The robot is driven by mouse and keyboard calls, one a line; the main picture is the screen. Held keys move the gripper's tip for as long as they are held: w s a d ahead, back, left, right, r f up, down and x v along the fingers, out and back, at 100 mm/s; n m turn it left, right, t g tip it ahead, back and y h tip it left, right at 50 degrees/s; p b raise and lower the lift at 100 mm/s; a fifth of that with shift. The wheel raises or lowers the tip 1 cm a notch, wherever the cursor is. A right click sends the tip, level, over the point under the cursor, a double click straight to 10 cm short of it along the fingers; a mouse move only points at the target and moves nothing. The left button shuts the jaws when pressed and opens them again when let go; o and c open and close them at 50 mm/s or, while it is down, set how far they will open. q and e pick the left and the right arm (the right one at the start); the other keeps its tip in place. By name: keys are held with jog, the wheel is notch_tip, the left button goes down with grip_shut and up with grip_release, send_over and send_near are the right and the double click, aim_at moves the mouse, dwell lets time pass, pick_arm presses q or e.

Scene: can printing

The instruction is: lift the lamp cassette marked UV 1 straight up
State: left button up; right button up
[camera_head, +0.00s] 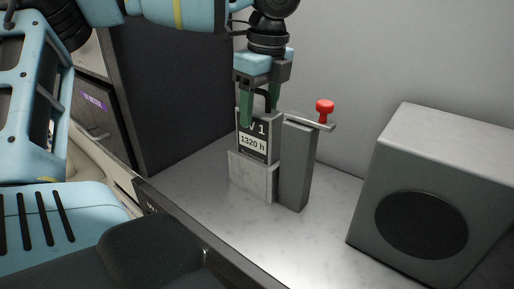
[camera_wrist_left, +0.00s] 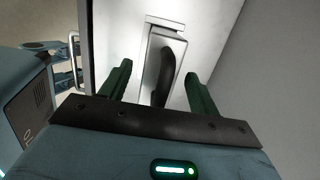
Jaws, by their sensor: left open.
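The lamp cassette (camera_head: 253,140) is a dark grey block with a label; "V 1" and "1320 h" can be read, and a finger covers the start of the marking. It stands upright in a pale holder (camera_head: 250,176). A black handle (camera_wrist_left: 164,78) rises from its top. My left gripper (camera_head: 259,112) points down over the cassette and is open. In the left wrist view its green fingers (camera_wrist_left: 160,88) stand on either side of the handle, with visible gaps. My right gripper is not in view.
A grey post (camera_head: 295,165) stands close on the right of the cassette, with a metal bar and a red knob (camera_head: 324,107) on top. A grey box with a dark round face (camera_head: 421,224) stands further right. A dark panel (camera_head: 170,85) rises on the left.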

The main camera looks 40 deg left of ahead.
pick_arm(q)
jog(key=shift+f, duration=0.45)
grip_shut()
